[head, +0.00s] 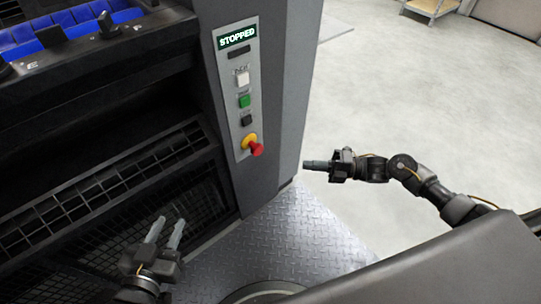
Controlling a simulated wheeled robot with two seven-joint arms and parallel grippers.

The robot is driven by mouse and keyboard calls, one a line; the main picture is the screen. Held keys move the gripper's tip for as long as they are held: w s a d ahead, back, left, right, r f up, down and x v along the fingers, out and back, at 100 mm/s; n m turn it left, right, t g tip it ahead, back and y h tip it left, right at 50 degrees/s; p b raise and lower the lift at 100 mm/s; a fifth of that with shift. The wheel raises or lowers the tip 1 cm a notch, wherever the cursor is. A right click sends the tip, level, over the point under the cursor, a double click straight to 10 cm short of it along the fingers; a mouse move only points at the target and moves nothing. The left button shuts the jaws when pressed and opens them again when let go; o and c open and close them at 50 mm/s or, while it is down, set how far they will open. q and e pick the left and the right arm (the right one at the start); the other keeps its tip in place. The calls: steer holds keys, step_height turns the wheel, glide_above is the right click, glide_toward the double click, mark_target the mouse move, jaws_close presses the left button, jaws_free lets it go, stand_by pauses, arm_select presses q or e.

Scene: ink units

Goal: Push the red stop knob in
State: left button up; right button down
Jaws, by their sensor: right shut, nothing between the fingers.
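The red stop knob (257,150) sits on a yellow collar (248,141) at the bottom of the control panel (237,85) on the grey machine column. A display (237,37) at the top of the panel reads STOPPED. My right gripper (306,165) is shut and empty, to the right of the knob in the picture and apart from it, its fingers pointing left. My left gripper (168,232) is open and empty at the lower left, in front of the dark mesh guard, well below the knob.
White (242,78), green (244,101) and black (246,120) buttons stand above the knob. Blue ink units (60,28) line the upper left. The metal tread plate (290,235) lies below, and open pale floor (410,100) spreads to the right.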

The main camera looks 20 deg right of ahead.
mark_target(257, 153)
steer(key=shift+w+a, duration=0.1)
